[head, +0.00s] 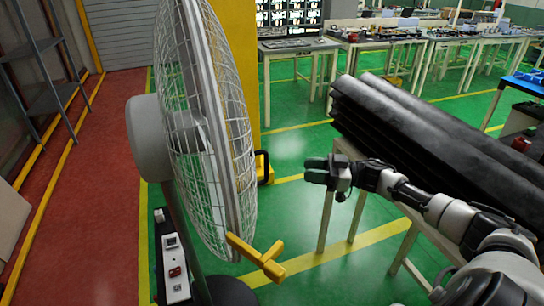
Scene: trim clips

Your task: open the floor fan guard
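The floor fan (150,138) stands at the left, seen nearly from the side, with its grey motor housing on the left. Its round white wire guard (208,130) faces right and looks closed. A yellow T-shaped handle (258,257) sits at the lower right edge of the guard. My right gripper (316,172) reaches in from the right and points left. It is to the right of the guard and higher than the yellow handle, with a gap to both. Its dark fingers hold nothing that I can see; their spacing is unclear. My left gripper is not in view.
A table with stacked long black parts (440,135) stands at the right, behind my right arm. A yellow column (236,60) rises behind the fan. A grey shelf (45,75) is at the far left. Green floor between fan and table is clear.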

